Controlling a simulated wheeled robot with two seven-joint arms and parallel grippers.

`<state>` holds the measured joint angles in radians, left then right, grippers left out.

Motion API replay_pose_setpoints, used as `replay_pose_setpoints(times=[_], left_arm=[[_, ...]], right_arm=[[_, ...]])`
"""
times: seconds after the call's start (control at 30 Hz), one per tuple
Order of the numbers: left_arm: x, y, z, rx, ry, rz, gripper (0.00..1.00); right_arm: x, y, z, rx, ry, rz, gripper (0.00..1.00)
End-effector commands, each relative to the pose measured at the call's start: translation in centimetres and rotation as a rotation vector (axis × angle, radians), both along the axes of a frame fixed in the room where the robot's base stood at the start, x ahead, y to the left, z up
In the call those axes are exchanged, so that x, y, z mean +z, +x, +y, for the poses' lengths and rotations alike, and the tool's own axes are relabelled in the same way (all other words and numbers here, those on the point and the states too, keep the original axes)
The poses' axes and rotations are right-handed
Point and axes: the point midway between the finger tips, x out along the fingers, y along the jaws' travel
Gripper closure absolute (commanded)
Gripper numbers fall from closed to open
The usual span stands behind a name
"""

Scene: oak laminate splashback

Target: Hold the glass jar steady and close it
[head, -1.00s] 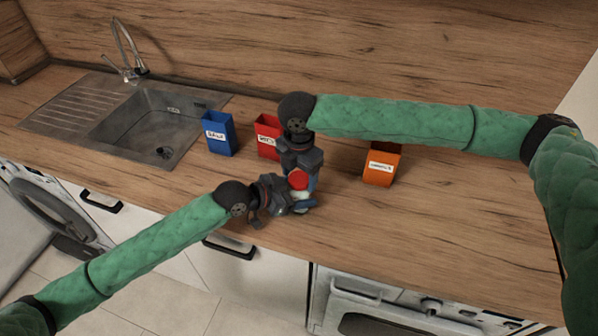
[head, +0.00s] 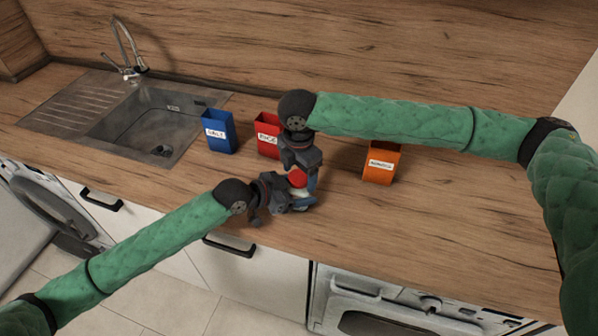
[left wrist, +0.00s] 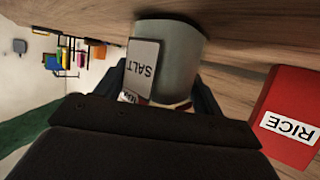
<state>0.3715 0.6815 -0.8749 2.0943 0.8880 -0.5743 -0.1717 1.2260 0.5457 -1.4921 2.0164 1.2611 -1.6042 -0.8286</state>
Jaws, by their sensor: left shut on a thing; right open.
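The glass jar (left wrist: 180,60) is pale grey and carries a white SALT label (left wrist: 142,68) in the left wrist view. My left gripper (head: 298,201) is shut on the jar from the left, low over the counter. A red lid (head: 298,179) shows at the jar's top in the head view. My right gripper (head: 303,178) reaches down from above, open, with its fingers around or close beside the lid. The grippers hide most of the jar in the head view. I cannot tell how firmly the lid is seated.
Blue (head: 219,133), red (head: 268,137) and orange (head: 381,165) labelled containers stand behind and beside the grippers. The red one, marked RICE, also shows in the left wrist view (left wrist: 290,115). A sink (head: 145,120) is at the left. The right counter is clear.

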Motion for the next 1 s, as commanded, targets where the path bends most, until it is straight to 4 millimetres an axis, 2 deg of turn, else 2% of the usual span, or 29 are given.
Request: replay_pose_setpoints(times=[0.13, 0.27, 0.7, 0.8, 1.0], left_arm=[[-0.1, 0.0, 0.0, 0.000, 0.001, 0.000, 0.95], [-0.1, 0.0, 0.0, 0.000, 0.001, 0.000, 0.95], [-0.1, 0.0, 0.0, 0.000, 0.001, 0.000, 0.95], [-0.1, 0.0, 0.0, 0.000, 0.001, 0.000, 0.95], [-0.1, 0.0, 0.0, 0.000, 0.001, 0.000, 0.95]], right_arm=[[0.1, 0.0, 0.0, 0.000, 0.000, 0.000, 0.25], [1.1, 0.0, 0.0, 0.000, 0.002, -0.001, 0.25], [9.0, 0.0, 0.0, 0.000, 0.001, -0.001, 0.25], [10.3, 0.1, 0.0, 0.000, 0.001, -0.002, 0.25], [11.8, 0.0, 0.0, 0.000, 0.000, 0.000, 0.25]])
